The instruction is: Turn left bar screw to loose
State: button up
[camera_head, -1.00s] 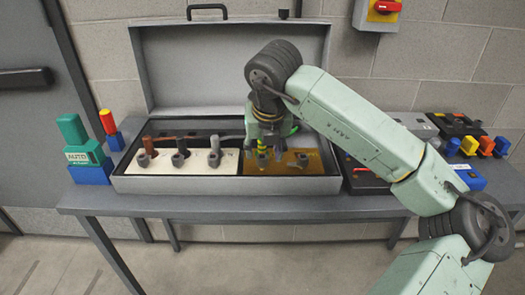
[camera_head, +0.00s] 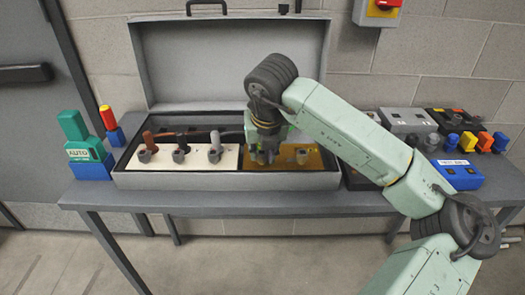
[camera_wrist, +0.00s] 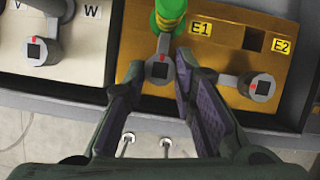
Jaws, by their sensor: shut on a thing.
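The left bar screw (camera_wrist: 158,69) is a grey round clamp with a dark square socket and a small red mark. It sits on the brass-coloured bar (camera_wrist: 225,80), left of the E1 label, below a green and yellow cable end (camera_wrist: 170,14). My gripper (camera_wrist: 160,66) has one finger on each side of this screw and is shut on it. In the head view my gripper (camera_head: 265,155) reaches into the open case and hides the left bar screw.
Several screws with cables stand on the white block (camera_head: 190,166) left of the brass bar. The case's front wall (camera_head: 225,181) and raised lid (camera_head: 190,65) bound the work area.

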grip_shut()
